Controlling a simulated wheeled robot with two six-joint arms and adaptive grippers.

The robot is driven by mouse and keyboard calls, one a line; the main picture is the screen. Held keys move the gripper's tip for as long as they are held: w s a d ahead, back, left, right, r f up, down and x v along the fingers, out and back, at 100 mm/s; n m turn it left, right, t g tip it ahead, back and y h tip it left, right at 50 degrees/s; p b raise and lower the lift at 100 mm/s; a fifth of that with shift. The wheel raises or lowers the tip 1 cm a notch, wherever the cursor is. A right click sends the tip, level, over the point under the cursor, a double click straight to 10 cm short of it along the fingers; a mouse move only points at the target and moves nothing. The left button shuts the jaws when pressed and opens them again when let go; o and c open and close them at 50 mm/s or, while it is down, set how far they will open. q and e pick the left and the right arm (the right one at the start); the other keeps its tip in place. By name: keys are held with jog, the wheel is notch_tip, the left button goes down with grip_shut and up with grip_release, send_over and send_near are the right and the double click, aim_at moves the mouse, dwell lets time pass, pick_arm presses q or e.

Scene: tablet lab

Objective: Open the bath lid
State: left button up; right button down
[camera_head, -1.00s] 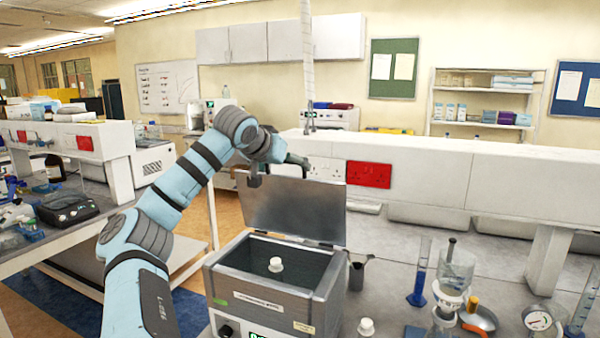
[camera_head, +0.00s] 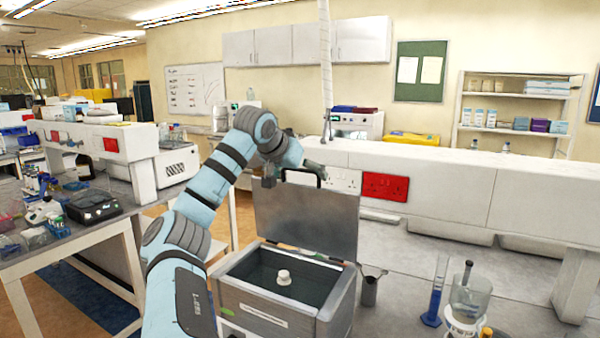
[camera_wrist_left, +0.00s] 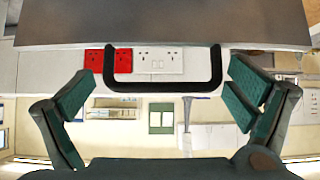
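The bath (camera_head: 262,312) is a grey box on the bench in the head view. Its grey lid (camera_head: 315,222) stands raised, roughly upright, at the back edge of the bath. A white knobbed piece (camera_head: 284,278) shows in the bath's opening. My left gripper (camera_head: 290,168) is at the lid's top edge. In the left wrist view the lid (camera_wrist_left: 160,24) fills the top, and its black U-shaped handle (camera_wrist_left: 165,87) lies between the spread green fingers of my left gripper (camera_wrist_left: 160,98), with gaps on both sides. My right gripper is not in view.
A metal beaker (camera_head: 370,286) stands close to the right of the bath. A blue-based cylinder (camera_head: 436,290) and a glass vessel (camera_head: 468,300) stand farther right. A white bench ledge with a red socket panel (camera_head: 385,187) runs behind the lid.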

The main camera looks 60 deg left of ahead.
pick_arm(q)
jog(key=v, duration=1.1)
jog(key=shift+s+d+r, duration=0.2)
jog(key=shift+r, duration=0.1)
jog(key=shift+s+d, duration=0.1)
